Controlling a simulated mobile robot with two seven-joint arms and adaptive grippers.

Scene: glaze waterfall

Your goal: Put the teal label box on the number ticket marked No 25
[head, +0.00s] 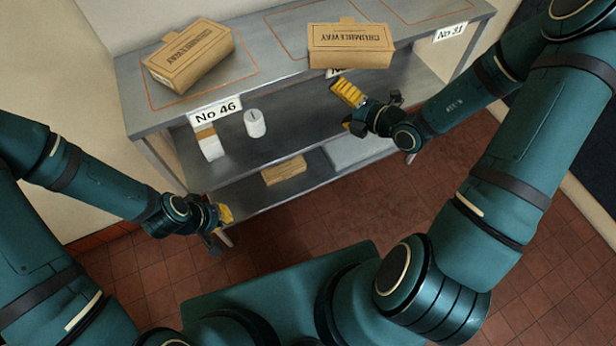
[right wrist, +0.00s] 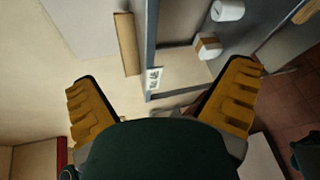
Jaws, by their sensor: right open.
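No box with a teal label and no ticket reading No 25 can be made out. A middle ticket (head: 336,72) under the right-hand brown box is mostly hidden, its number unreadable. Two brown CRUMBLEWAY boxes, a left one (head: 190,57) and a right one (head: 350,45), lie on the shelf unit's top. My right gripper (head: 345,108) is open and empty in front of the unit, below the middle ticket; its spread fingers show in the right wrist view (right wrist: 160,78). My left gripper (head: 219,226) is low at the unit's left front; its opening is unclear.
The metal shelf unit (head: 275,78) bears tickets No 46 (head: 215,110) and No 31 (head: 450,32). An outlined top spot (head: 425,8) at right looks empty. A white-and-brown box (head: 210,143) and white cylinder (head: 255,123) stand below; a brown box (head: 284,170) lies lower.

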